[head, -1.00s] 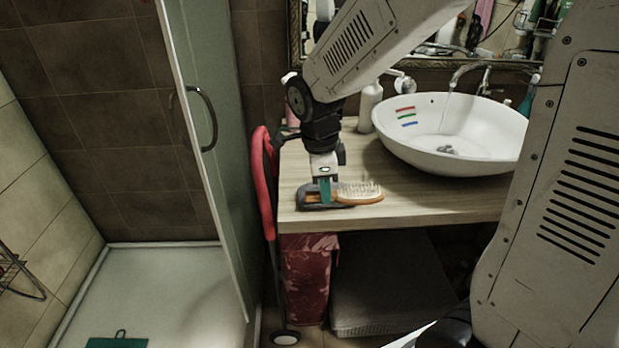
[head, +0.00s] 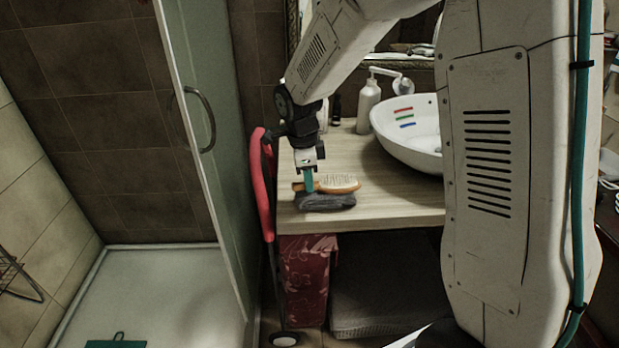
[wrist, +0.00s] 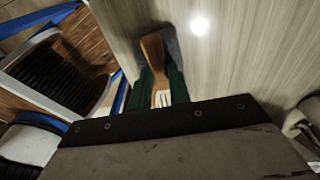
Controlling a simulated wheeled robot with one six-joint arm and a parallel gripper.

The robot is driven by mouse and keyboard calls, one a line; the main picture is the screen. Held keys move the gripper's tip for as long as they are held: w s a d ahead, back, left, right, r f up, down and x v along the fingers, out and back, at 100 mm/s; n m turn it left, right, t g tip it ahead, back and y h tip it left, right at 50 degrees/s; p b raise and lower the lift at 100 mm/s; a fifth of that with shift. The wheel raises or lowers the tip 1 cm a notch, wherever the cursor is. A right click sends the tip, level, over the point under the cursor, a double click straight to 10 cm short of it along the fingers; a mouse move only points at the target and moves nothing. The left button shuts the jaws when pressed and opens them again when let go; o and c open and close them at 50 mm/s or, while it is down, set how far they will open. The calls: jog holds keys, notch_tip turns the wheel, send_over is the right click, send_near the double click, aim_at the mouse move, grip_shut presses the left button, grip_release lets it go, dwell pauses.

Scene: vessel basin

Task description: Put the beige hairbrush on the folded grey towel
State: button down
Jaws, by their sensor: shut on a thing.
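The beige hairbrush (head: 338,184) lies level, its bristles up and its wooden handle pointing left in the head view. My gripper (head: 309,187) is shut on the handle; in the wrist view the handle (wrist: 153,50) shows between the green fingers (wrist: 162,88). The folded grey towel (head: 326,202) is on the counter near its front left corner, just below the brush in the head view. In the wrist view the towel (wrist: 172,45) shows beside and behind the handle. Whether the brush touches the towel I cannot tell.
The wooden counter (head: 390,205) is clear right of the towel. A white basin (head: 405,135) and a soap dispenser (head: 367,105) stand farther back. A red-handled frame (head: 263,185) stands by the counter's left edge, beside the glass shower door (head: 205,150).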

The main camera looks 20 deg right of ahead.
jog(key=shift+f, duration=0.1)
jog(key=c, duration=1.3)
grip_release()
notch_tip(320, 180, up, 12)
jog(key=a, duration=0.1)
jog(key=s+d+r+n, duration=0.1)
jog(key=s+r+n, duration=0.1)
jog(key=s+n, duration=0.3)
jog(key=s+d+r+n+t, duration=0.1)
jog(key=s+r+n, duration=0.15)
jog(key=s, duration=0.45)
jog(key=s+d+r+n, duration=0.1)
jog(key=s+r+n, duration=0.1)
jog(key=s+n, duration=0.25)
jog(key=s+d+f+n+y, duration=0.1)
jog(key=s+f+n, duration=0.1)
jog(key=s+n, duration=0.7)
jog(key=s, duration=0.4)
jog(key=shift+s+d+n+t, duration=0.15)
jog(key=shift+s+n+t, duration=0.15)
jog(key=shift+s, duration=0.05)
